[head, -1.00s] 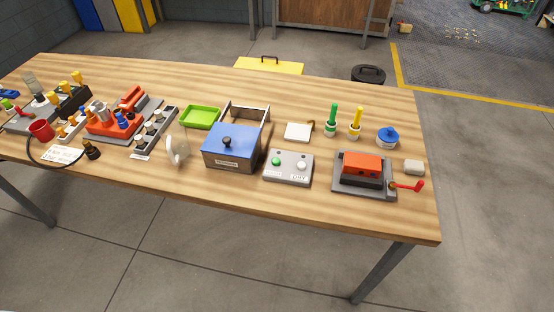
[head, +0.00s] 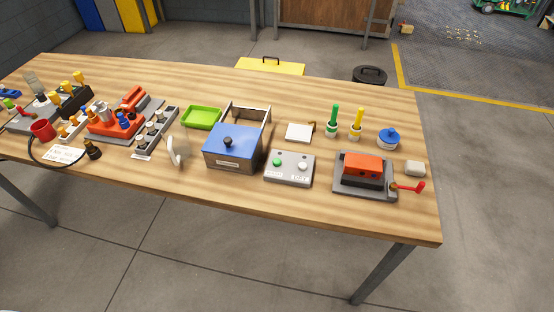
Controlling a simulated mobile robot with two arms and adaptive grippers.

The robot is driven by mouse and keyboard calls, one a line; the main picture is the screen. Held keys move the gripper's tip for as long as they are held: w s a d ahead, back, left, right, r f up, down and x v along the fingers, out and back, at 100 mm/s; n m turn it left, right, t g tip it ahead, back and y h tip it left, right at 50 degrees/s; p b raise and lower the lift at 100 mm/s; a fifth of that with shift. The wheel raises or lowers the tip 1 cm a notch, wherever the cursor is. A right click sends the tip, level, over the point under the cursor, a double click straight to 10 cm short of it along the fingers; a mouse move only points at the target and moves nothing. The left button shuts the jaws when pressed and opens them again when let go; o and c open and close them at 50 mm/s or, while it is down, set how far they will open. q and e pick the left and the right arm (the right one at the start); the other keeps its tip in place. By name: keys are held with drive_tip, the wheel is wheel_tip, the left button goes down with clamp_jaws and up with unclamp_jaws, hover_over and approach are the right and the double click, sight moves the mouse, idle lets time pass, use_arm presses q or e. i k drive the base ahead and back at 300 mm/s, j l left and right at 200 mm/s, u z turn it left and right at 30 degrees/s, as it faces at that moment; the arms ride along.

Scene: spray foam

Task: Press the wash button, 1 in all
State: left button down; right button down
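A grey button box (head: 289,177) lies flat near the front edge of the wooden table, right of centre. It carries a green button (head: 277,163) on its left and a white button (head: 303,166) on its right. Each button has a small label below it. The left label is too blurred to read surely; the right one seems to read DRY. I cannot tell whether either button is pressed. Neither of my grippers shows in the head view.
A blue-fronted box (head: 232,155) with a black knob stands left of the button box. A grey fixture with an orange block (head: 363,165) and red handle stands right of it. A white pad (head: 299,132) lies behind. Bare wood (head: 250,197) runs along the front edge.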

sight(276, 162)
drive_tip(key=i+l+u, duration=0.25)
drive_tip(key=l, duration=0.95)
drive_tip(key=l+u, duration=0.2)
drive_tip(key=l, duration=1)
